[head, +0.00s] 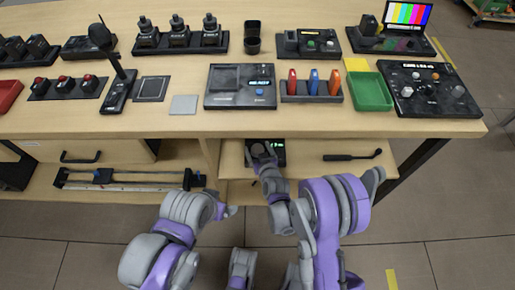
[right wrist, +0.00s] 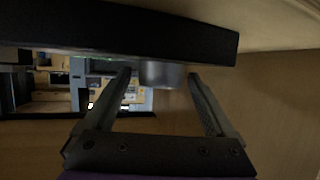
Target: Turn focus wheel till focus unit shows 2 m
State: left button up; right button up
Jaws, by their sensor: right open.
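The focus unit (head: 279,147) is a small black box with a green-lit display on the lower shelf, partly hidden by my right arm; its reading is too small to make out. In the right wrist view the dark body (right wrist: 120,32) of the unit spans the top, and a grey round focus wheel (right wrist: 162,74) sticks out from it. My right gripper (head: 261,150) is at the unit. In the right wrist view its fingers (right wrist: 160,80) are open, one on either side of the wheel, with visible gaps. My left gripper (head: 230,211) is low in front of the shelf, its jaws unclear.
A black handled tool (head: 352,156) lies on the shelf to the right. A slider rail (head: 125,180) lies to the left. The tabletop (head: 190,122) overhangs the shelf and carries a switch panel (head: 240,88), a green tray (head: 371,92) and a knob panel (head: 430,90).

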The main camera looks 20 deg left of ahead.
jog(key=shift+w+a, duration=0.1)
jog(key=c, duration=1.4)
jog(key=shift+o, duration=0.2)
jog(key=shift+r+h+p, duration=0.1)
jog(key=shift+h+p, duration=0.2)
jog(key=shift+p, duration=0.4)
jog(key=shift+m+p, duration=0.4)
jog(key=shift+p, duration=0.3)
jog(key=shift+t+h, duration=0.3)
jog(key=o, duration=1.4)
jog(key=shift+c, duration=0.2)
